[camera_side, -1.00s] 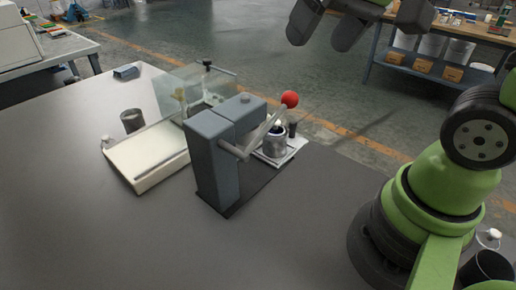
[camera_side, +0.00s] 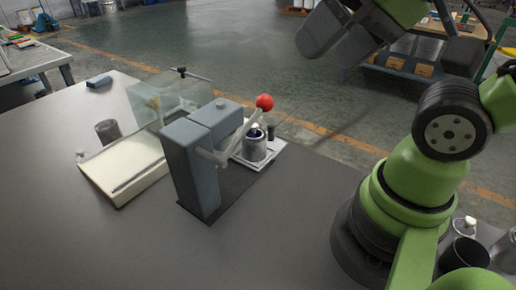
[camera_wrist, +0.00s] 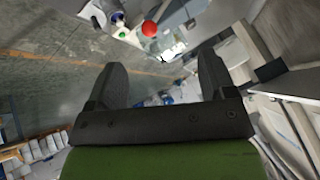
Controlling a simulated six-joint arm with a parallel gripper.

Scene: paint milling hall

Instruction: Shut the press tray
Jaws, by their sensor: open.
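The blue-grey press (camera_side: 196,160) stands mid-table in the side view, with a lever ending in a red ball (camera_side: 264,102). The ball also shows in the wrist view (camera_wrist: 149,28). The pale press tray (camera_side: 272,155) sticks out behind and right of the press body. A grey metal can (camera_side: 254,146) stands on it, with a small dark piece (camera_side: 271,131) beside it. The lever partly covers the tray. My gripper (camera_side: 345,45) is high at the top of the side view, apart from the press. In the wrist view my gripper (camera_wrist: 160,72) is open, with nothing between its fingers.
A cream bench unit with a clear hood (camera_side: 128,165) stands left of the press, near a dark cup (camera_side: 107,130). A small blue block (camera_side: 99,81) lies at the far left. A black container (camera_side: 465,253) stands at the lower right. The front of the table is clear.

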